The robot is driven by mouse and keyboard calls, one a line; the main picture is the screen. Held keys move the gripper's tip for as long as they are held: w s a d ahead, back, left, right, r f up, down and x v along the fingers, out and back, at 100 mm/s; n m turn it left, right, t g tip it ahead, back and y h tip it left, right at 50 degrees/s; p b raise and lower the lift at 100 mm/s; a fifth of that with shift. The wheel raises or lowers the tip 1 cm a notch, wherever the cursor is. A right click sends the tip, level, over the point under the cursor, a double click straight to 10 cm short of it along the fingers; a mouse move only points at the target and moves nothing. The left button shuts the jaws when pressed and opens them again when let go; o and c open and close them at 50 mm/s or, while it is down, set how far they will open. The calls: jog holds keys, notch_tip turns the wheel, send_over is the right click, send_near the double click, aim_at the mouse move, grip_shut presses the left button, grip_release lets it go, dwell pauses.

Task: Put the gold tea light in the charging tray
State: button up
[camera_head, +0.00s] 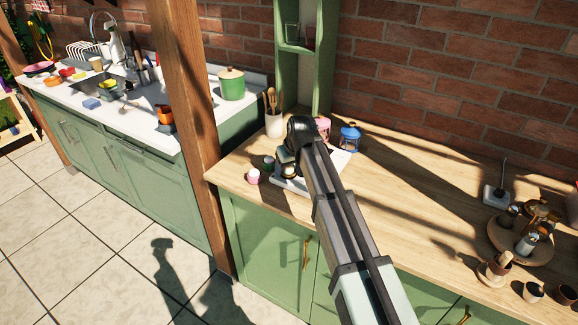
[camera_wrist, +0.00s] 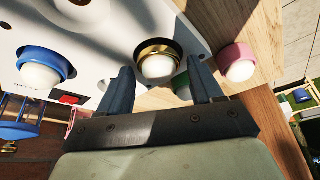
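The gold tea light (camera_wrist: 158,62), a gold ring with a white dome, is at a corner of the white charging tray (camera_wrist: 105,35) in the wrist view. Whether it sits in a recess is hidden. My gripper (camera_wrist: 160,64) is open, its two dark fingers on either side of the gold tea light with small gaps. In the head view my gripper (camera_head: 289,160) is low over the left part of the tray (camera_head: 291,186), and the gold tea light (camera_head: 289,172) shows just below it. A blue tea light (camera_wrist: 42,68) is in the tray.
A pink tea light (camera_wrist: 237,62) and a green one (camera_wrist: 182,86) stand on the wood just outside the tray. A blue lantern (camera_head: 350,138) and a utensil pot (camera_head: 274,124) stand behind.

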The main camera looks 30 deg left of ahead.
jog(key=shift+o, duration=0.6)
jog(key=shift+r, duration=0.2)
jog(key=v, duration=1.2)
jog(key=shift+a, duration=0.15)
